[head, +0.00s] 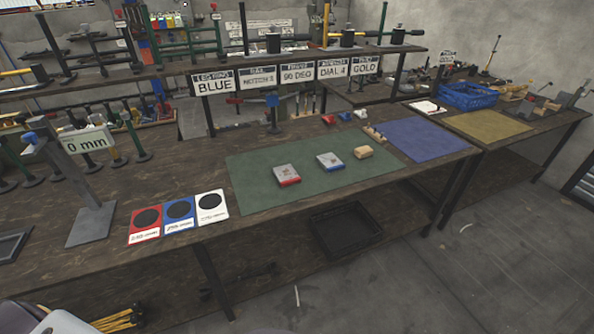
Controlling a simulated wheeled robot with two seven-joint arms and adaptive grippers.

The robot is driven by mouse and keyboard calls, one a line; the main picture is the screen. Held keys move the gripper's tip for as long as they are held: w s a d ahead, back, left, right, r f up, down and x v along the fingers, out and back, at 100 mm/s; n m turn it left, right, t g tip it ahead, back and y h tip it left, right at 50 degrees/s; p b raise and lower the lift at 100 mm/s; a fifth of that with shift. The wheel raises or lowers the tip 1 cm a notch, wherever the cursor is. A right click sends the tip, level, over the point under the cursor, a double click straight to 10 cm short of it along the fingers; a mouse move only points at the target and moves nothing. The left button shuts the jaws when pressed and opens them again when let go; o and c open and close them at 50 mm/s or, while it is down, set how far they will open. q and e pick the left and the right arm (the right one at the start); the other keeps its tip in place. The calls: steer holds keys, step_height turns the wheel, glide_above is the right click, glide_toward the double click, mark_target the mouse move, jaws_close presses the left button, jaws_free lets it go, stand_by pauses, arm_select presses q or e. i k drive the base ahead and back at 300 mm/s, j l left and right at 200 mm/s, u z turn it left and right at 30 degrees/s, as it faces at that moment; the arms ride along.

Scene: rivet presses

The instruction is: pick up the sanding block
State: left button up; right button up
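On the green mat (258,190) lie three small items in a row. A grey block with a red lower edge (287,175) is at the left, and a grey-white block with a blue edge (330,162) is in the middle. At the right is a tan, wood-coloured block (363,152), which looks most like the sanding block, though its details are too small to be certain. It lies flat and uncovered, apart from the other two. Neither of my grippers shows in the head view.
Red, blue and white cards (209,206) with black discs lie left of the mat, near a post with a "0 mm" sign (88,140). A blue mat (422,138) is to the right. A black bin (345,246) sits below the tabletop. A shelf with signs (213,85) runs behind.

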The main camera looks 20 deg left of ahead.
mark_target(364, 152)
steer(key=i+z, duration=0.45)
steer(key=i+j+z, duration=0.2)
steer(key=i+z, duration=0.25)
steer(key=i, duration=0.2)
